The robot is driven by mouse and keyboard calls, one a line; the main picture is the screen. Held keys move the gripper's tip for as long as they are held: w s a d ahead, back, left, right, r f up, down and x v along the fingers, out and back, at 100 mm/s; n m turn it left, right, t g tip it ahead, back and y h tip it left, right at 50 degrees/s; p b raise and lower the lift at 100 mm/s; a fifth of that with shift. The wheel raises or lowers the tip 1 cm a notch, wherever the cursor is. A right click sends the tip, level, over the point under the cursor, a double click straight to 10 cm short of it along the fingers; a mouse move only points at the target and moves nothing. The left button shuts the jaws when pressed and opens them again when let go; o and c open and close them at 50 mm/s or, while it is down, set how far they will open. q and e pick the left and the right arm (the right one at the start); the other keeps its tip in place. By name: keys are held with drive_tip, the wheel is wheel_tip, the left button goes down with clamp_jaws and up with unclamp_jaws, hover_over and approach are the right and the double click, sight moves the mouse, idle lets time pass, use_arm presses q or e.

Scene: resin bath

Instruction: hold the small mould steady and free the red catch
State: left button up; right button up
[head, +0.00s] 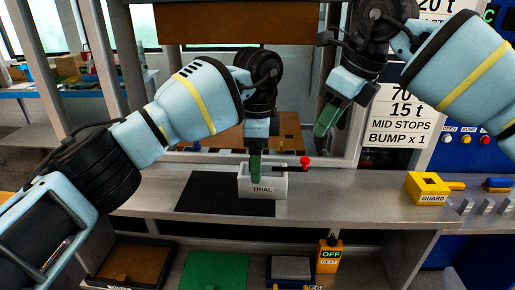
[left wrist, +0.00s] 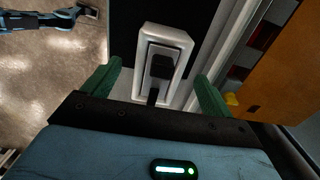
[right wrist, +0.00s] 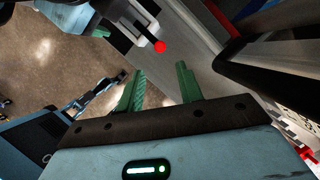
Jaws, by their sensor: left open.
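The small mould (head: 262,184), a light grey open box marked TRIAL, stands on the bench; it also shows in the left wrist view (left wrist: 184,62). The red catch (head: 305,161) is a red knob on a dark rod at the mould's right side. It also shows in the right wrist view (right wrist: 160,46). My left gripper (head: 255,165) is open, fingers down over the mould; in the left wrist view its fingers (left wrist: 159,69) stand apart on either side of it. Contact cannot be told. My right gripper (head: 326,120) is open and empty, above and right of the catch.
A dark mat (head: 215,192) lies left of the mould. A yellow GUARD block (head: 427,188) and several switches sit at the bench's right. The bench between mould and guard is clear.

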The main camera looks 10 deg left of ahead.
sight(270, 187)
use_arm(q)
drive_tip(key=shift+f, duration=2.85)
drive_tip(key=c, duration=1.4)
drive_tip(key=shift+c, duration=0.3)
